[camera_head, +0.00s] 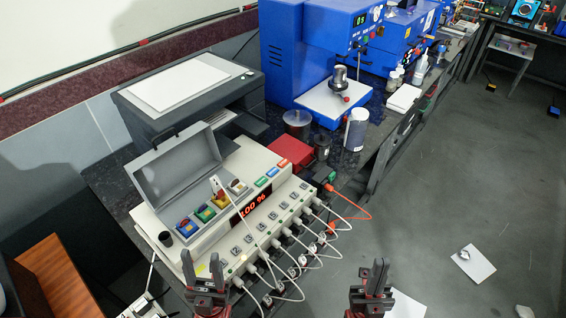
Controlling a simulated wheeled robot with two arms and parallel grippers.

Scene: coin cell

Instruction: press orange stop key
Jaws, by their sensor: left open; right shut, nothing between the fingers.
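The grey-white tester (225,240) stands on the dark bench with a red digital display (250,206) on its front. A short row of small coloured keys lies right of the display, and the orange key (282,164) appears to be at its far end; the keys are small and their colours hard to tell. My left gripper (201,262) is open and empty at the tester's near edge, well short of these keys. My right gripper (377,270) is shut and empty, right of the tester over the floor side, apart from the keys.
A raised grey lid (172,165) stands behind several coloured blocks on the tester. White cables (325,235) loop from its front sockets.

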